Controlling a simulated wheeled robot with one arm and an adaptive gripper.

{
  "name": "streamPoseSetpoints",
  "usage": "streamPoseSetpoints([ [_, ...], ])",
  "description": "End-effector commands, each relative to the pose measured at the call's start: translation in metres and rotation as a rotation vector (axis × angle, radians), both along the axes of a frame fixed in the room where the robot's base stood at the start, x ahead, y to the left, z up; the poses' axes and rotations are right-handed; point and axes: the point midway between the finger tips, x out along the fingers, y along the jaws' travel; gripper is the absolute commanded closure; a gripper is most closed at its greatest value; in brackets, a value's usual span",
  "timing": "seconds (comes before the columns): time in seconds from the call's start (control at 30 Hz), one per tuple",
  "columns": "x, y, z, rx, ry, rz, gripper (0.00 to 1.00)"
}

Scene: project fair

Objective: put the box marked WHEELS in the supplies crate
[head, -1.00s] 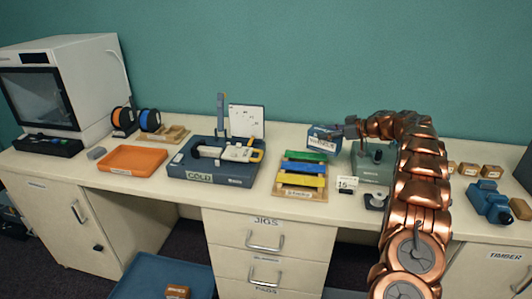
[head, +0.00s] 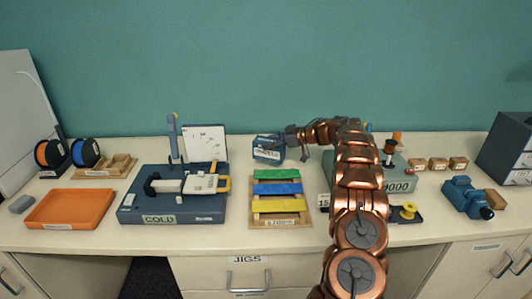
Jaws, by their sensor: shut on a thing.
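A small blue box (head: 267,151) with a pale label is in the head view, above the back of the bench, left of my arm. The print on its label is too small to read with certainty. My gripper (head: 287,140) is shut on the right side of this box and holds it up behind the coloured strips. The gripper's fingers are small here and partly merge with the box. No crate marked for supplies can be made out in the current view.
An orange tray (head: 70,209), a blue COLD base (head: 173,213) with a clamp, and a rack of coloured strips (head: 281,213) stand on the bench. A green machine (head: 396,179), small wooden blocks (head: 438,164) and a blue vise (head: 463,197) are at right.

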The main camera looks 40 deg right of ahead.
Motion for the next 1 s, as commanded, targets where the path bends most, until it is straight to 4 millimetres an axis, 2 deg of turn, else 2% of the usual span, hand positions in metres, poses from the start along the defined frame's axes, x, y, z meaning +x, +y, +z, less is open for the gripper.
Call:
streamPoseSetpoints([
  [0.17, 0.0, 0.0, -0.008, 0.0, -0.001, -0.001, 0.81],
  [0.43, 0.001, 0.004, -0.038, 0.002, 0.0, 0.005, 0.81],
  [0.83, 0.002, 0.004, -0.044, 0.001, -0.002, 0.004, 0.81],
  [0.87, 0.002, 0.003, -0.043, -0.001, -0.002, 0.005, 0.37],
  [1.0, 0.002, 0.003, -0.043, -0.001, -0.002, 0.005, 0.22],
])
